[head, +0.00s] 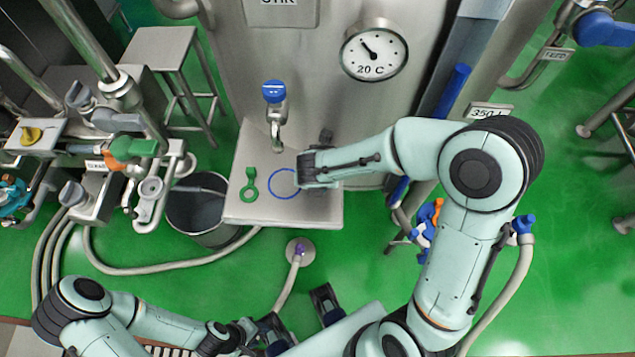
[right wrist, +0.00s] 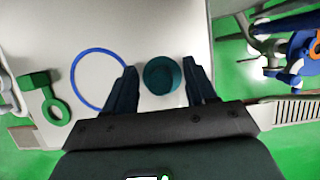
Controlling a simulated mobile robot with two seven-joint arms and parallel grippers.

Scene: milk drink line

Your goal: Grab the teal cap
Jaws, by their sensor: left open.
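The teal cap (right wrist: 163,76) is a round dark teal disc on the steel shelf (head: 246,212). In the right wrist view it lies between the two fingers of my right gripper (right wrist: 162,80), with a small gap on each side. My right gripper is open, and the cap is not held. In the head view my right gripper (head: 308,168) is over the right part of the shelf, and its arm hides the cap. My left gripper (head: 297,312) is open and empty at the bottom of the head view, away from the shelf.
A blue ring (head: 284,183) and a green ring-shaped tag (head: 249,186) lie left of the cap. A tap with a blue top (head: 274,92) stands above the shelf. The tank with the dial gauge (head: 374,50) is behind. A bucket (head: 197,210) stands left of the shelf.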

